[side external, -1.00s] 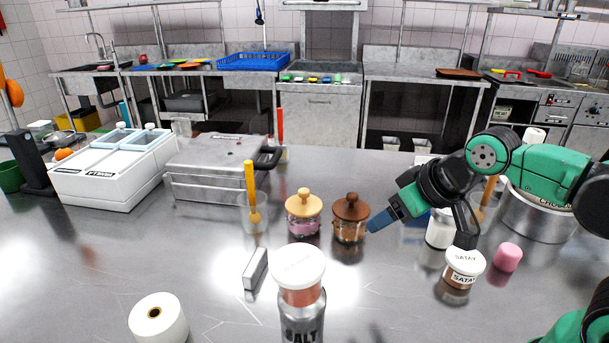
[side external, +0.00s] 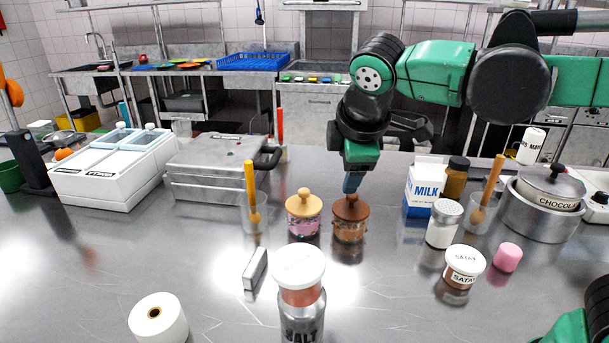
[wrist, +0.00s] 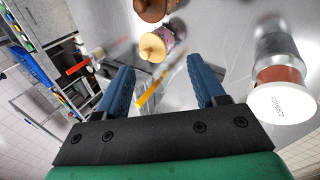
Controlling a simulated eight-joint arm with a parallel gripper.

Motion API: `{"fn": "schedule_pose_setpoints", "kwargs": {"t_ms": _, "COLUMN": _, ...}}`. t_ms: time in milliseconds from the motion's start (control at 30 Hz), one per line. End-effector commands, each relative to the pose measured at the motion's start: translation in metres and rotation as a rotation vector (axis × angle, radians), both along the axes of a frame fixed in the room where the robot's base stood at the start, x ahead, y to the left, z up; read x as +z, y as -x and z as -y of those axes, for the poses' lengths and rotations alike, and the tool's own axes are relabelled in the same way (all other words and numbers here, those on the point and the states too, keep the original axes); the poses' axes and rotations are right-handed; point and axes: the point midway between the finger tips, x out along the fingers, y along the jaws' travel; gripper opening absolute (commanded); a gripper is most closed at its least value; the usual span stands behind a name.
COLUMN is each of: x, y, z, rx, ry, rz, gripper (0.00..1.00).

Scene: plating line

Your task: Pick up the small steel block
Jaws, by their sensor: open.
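The small steel block (side external: 255,270) rests on the steel counter in the side view, left of the salt shaker (side external: 301,308) and behind the white roll (side external: 158,318). My gripper (side external: 352,184) points down just above the brown-lidded jar (side external: 350,222), to the right of and farther back than the block. In the wrist view my gripper (wrist: 163,78) has its two blue fingers wide apart with nothing held. I cannot make out the block in the wrist view.
A yellow-lidded jar (side external: 303,217) and a glass with a yellow utensil (side external: 253,212) stand behind the block. A milk carton (side external: 422,190), a satay jar (side external: 464,266) and a pot (side external: 540,215) are to the right. The counter left of the block is clear.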

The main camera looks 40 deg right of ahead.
Motion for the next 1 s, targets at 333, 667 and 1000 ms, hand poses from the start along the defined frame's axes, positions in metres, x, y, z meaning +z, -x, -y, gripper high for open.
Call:
{"fn": "schedule_pose_setpoints", "kwargs": {"t_ms": 333, "x": -0.004, "y": -0.056, "z": -0.100, "rx": 0.613, "ry": 0.805, "rz": -0.282, "gripper": 0.63}}
{"fn": "schedule_pose_setpoints", "kwargs": {"t_ms": 667, "x": -0.076, "y": -0.052, "z": -0.164, "rx": 0.789, "ry": 1.209, "rz": -0.442, "gripper": 0.63}}
{"fn": "schedule_pose_setpoints", "kwargs": {"t_ms": 1000, "x": -0.174, "y": -0.053, "z": -0.163, "rx": 0.789, "ry": 1.205, "rz": -0.439, "gripper": 0.63}}
